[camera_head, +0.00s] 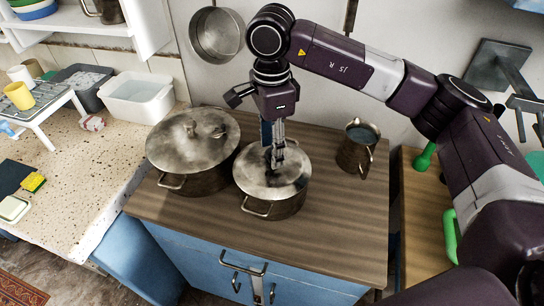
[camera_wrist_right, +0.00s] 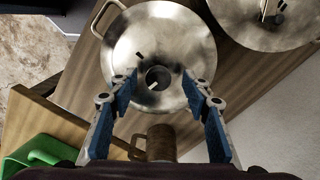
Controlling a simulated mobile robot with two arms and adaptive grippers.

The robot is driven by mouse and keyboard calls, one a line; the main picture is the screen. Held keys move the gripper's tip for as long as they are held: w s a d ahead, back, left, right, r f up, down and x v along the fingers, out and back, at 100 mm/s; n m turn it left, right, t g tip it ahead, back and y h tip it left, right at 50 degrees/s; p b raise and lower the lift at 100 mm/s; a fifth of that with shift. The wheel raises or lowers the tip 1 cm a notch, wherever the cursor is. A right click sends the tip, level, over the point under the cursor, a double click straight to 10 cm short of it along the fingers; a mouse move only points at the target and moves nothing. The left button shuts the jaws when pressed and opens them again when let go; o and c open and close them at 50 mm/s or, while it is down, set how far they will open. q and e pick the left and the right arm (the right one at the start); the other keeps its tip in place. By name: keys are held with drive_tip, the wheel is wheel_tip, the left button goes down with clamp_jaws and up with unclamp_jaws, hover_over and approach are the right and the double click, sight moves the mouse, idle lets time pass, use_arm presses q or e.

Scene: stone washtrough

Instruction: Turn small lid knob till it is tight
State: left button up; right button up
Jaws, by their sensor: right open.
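The smaller metal pot (camera_head: 270,205) stands on the wooden cabinet top, with its lid (camera_head: 284,184) on it. The right gripper (camera_head: 274,160) points down over the middle of this lid and hides most of the knob in the head view. In the right wrist view, the small lid knob (camera_wrist_right: 158,79) is a dark round piece with light marks beside it. The right gripper (camera_wrist_right: 163,92) is open there, its blue-sided fingers on either side of the knob. Contact with the knob cannot be told. My left gripper is in neither view.
A larger lidded pot (camera_head: 190,165) stands close at the left. A metal jug (camera_head: 356,150) stands at the right. The wooden top (camera_head: 335,215) is bare in front. A pan (camera_head: 217,34) hangs on the wall behind; a white tub (camera_head: 137,98) stands on the stone counter.

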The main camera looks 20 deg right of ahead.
drive_tip(key=shift+c, duration=0.6)
drive_tip(key=c, duration=0.7)
drive_tip(key=m, duration=0.3)
drive_tip(key=shift+b, duration=0.3)
drive_tip(key=shift+c, duration=0.2)
drive_tip(key=m, duration=0.4)
drive_tip(key=shift+m, duration=0.4)
drive_tip(key=m, duration=0.4)
drive_tip(key=shift+m+b, duration=0.35)
drive_tip(key=shift+m, duration=0.05)
drive_tip(key=m, duration=0.3)
drive_tip(key=o, duration=0.9)
drive_tip(key=shift+c, duration=0.2)
